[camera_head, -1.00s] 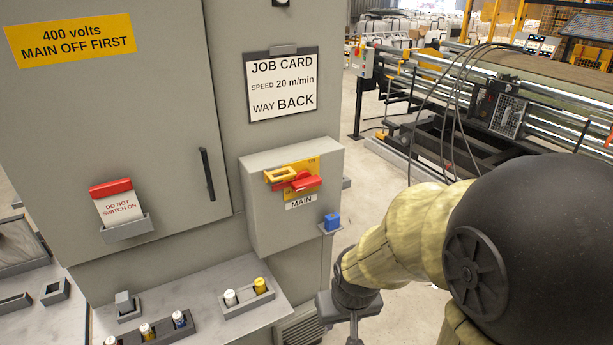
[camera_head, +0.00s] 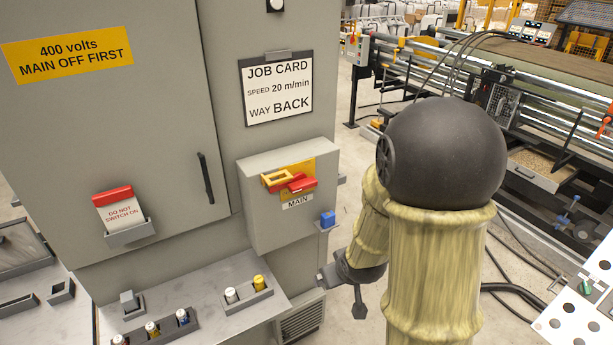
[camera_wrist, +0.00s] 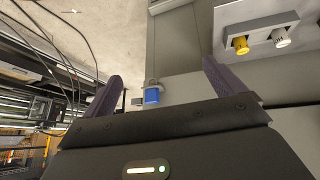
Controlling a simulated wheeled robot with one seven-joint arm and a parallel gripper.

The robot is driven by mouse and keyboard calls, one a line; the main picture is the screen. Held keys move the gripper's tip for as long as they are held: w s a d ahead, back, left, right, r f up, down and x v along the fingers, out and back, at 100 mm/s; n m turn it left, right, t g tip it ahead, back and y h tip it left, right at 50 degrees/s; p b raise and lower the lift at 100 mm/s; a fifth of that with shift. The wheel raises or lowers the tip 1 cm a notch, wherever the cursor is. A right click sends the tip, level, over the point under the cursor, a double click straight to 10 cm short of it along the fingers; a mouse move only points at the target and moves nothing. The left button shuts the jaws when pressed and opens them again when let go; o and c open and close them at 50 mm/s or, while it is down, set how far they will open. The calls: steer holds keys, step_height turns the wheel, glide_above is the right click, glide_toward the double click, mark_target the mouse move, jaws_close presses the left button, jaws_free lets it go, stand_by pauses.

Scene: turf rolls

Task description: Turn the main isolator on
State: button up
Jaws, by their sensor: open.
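The main isolator (camera_head: 299,186) is a red handle on a yellow plate, on the front of a grey box marked MAIN. The red handle lies nearly level, tilted slightly. A yellow hasp-like piece (camera_head: 277,179) sits at its upper left. A blue padlock-like block (camera_head: 327,219) rests on a small bracket at the box's lower right; it also shows in the wrist view (camera_wrist: 152,95). My gripper (camera_head: 340,287) is low, below and right of the box, apart from it. In the wrist view its two fingers (camera_wrist: 160,85) are spread with nothing held. The isolator is not visible there.
A red-topped DO NOT SWITCH ON tag (camera_head: 118,209) sits in a holder on the cabinet door. A grey shelf (camera_head: 215,300) below carries yellow and white fuse-like pieces (camera_head: 258,283). The door handle (camera_head: 205,178) juts out left of the box. Machinery (camera_head: 520,110) stands behind at right.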

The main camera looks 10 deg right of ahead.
steer(key=w+r+n+t+y+p, duration=0.35)
steer(key=w+t+p, duration=0.2)
steer(key=p, duration=0.25)
step_height(320, 180, up, 7)
steer(key=s+d+m+t+y+p, duration=0.1)
steer(key=m+t+y+p, duration=0.1)
steer(key=t+p, duration=0.3)
steer(key=shift+s+d+p, duration=0.25)
steer(key=shift+s+p, duration=0.15)
steer(key=shift+p, duration=0.05)
steer(key=shift+w+b, duration=0.2)
steer(key=shift+b, duration=0.25)
